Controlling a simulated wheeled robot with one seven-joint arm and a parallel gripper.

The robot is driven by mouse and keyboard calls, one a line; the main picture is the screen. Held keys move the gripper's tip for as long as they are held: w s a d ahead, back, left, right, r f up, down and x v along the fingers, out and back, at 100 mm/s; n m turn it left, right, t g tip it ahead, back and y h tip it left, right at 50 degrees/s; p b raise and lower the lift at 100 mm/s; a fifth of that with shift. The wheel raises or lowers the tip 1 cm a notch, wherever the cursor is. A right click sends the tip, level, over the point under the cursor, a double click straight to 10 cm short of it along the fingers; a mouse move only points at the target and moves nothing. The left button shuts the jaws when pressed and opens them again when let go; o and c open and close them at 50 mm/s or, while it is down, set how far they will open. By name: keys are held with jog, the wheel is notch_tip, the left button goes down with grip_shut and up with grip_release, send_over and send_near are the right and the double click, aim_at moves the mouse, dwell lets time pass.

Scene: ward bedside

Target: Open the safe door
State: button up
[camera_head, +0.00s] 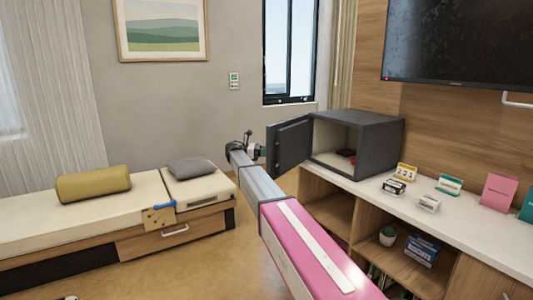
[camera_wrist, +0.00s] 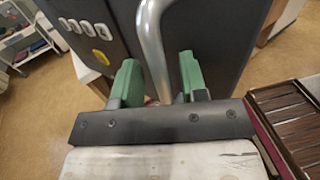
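The dark grey safe (camera_head: 382,145) stands on the white counter, and a small red item shows inside. Its door (camera_head: 290,144) is swung wide open to the left, showing its inner face in the head view. My gripper (camera_head: 259,151) is at the door's outer side, partly hidden there. In the wrist view the door (camera_wrist: 228,40) fills the top, with pale round buttons and a yellow mark. A curved silver handle (camera_wrist: 153,45) runs between the green fingers of my gripper (camera_wrist: 158,75). Gaps show on both sides of the handle, so the fingers look open around it.
The counter (camera_head: 465,233) holds a number block, small boxes and upright cards right of the safe. Open shelves below hold a plant and boxes. A bed (camera_head: 120,205) stands at left. Floor between bed and counter is clear. A TV (camera_head: 460,45) hangs above.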

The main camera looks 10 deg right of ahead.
jog(key=w+a, duration=0.1)
jog(key=a, duration=0.6)
jog(key=shift+a, duration=0.2)
jog(key=shift+w, duration=0.1)
